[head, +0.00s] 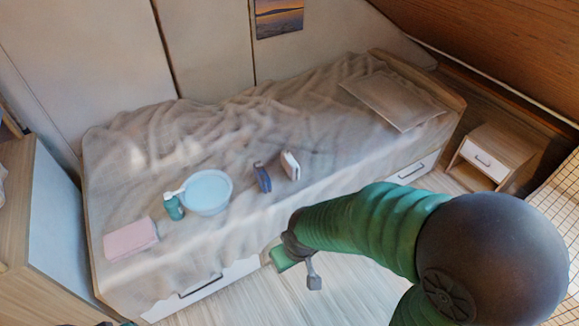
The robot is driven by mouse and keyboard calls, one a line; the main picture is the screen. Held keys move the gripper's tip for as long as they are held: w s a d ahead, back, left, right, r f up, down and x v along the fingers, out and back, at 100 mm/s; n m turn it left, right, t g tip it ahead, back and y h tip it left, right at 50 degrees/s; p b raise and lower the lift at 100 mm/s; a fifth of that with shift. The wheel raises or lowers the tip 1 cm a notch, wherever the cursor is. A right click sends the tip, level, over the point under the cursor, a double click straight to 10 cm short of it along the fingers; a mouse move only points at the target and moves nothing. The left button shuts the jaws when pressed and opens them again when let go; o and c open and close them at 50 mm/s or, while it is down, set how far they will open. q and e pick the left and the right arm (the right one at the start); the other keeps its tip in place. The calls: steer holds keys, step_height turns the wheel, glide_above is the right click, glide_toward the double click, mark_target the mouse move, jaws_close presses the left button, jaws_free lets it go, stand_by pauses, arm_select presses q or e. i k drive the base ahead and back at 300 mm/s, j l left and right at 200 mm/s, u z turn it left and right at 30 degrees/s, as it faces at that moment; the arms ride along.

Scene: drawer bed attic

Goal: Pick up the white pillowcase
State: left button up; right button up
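A small white folded item (291,166), which looks like the white pillowcase, stands on the bed (200,135) near its front edge. It is to the right of a blue item (262,177), with a narrow gap between them. My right gripper (298,268) hangs in front of the bed, below and apart from the white item. Its two fingers look spread, with nothing visible between them. My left gripper is not in view; only a dark and green sliver, perhaps of my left arm, shows at the bottom left edge.
A light blue basin (207,191), a green bottle (173,207) and a folded pink cloth (131,239) are on the bed's left part. A pillow (393,98) lies at the far right end. A nightstand (490,155) stands right of the bed. Drawers are under the bed.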

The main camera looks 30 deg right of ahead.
mark_target(291, 168)
steer(key=u, duration=0.45)
steer(key=l+u, duration=0.15)
steer(key=u, duration=0.35)
steer(key=l+u, duration=0.1)
steer(key=u, duration=0.35)
steer(key=l+u, duration=0.1)
steer(key=u, duration=0.85)
steer(key=l+u, duration=0.1)
steer(key=u, duration=0.4)
steer(key=k+u, duration=0.1)
steer(key=u, duration=0.35)
steer(key=k+l+u, duration=0.2)
steer(key=u, duration=0.2)
steer(key=z, duration=0.35)
steer(key=k+l+z, duration=0.1)
steer(key=z, duration=0.25)
steer(key=k+z, duration=0.1)
steer(key=z, duration=0.25)
steer(key=l+z, duration=0.2)
steer(key=z, duration=0.25)
steer(key=l+z, duration=0.25)
steer(key=z, duration=0.15)
steer(key=l+z, duration=0.25)
steer(key=z, duration=0.2)
steer(key=l+z, duration=0.25)
steer(key=z, duration=0.2)
steer(key=i+l+z, duration=0.1)
steer(key=z, duration=0.35)
steer(key=l, duration=0.1)
